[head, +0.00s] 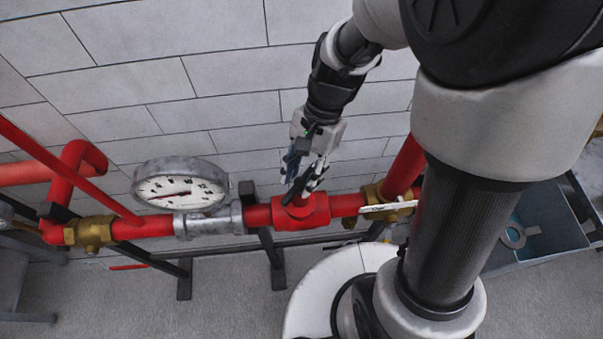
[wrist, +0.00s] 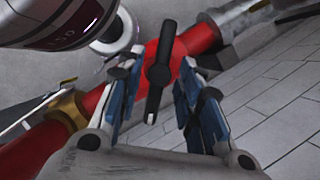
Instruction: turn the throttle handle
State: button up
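The throttle handle (wrist: 158,75) is a short black lever with a round hub, set on the red valve body (head: 301,212). In the wrist view it runs nearly upright in the picture, its lower end lying between my fingers. In the head view the handle (head: 291,190) is partly hidden behind my fingers. My gripper (head: 303,184) comes down from above, right over the valve. It also shows in the wrist view (wrist: 160,68), open, with one blue-padded finger on each side of the handle and a visible gap to each. Contact with the handle is not visible.
A round pressure gauge (head: 181,187) stands left of the valve on a grey fitting. A brass valve with a white lever (head: 388,207) is to the right, another brass fitting (head: 90,232) far left. The pipe runs close to the tiled wall (head: 230,105). A blue-grey tray (head: 540,225) is at right.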

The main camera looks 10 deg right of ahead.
jog(key=shift+f, duration=0.1)
jog(key=shift+c, duration=0.3)
grip_shut()
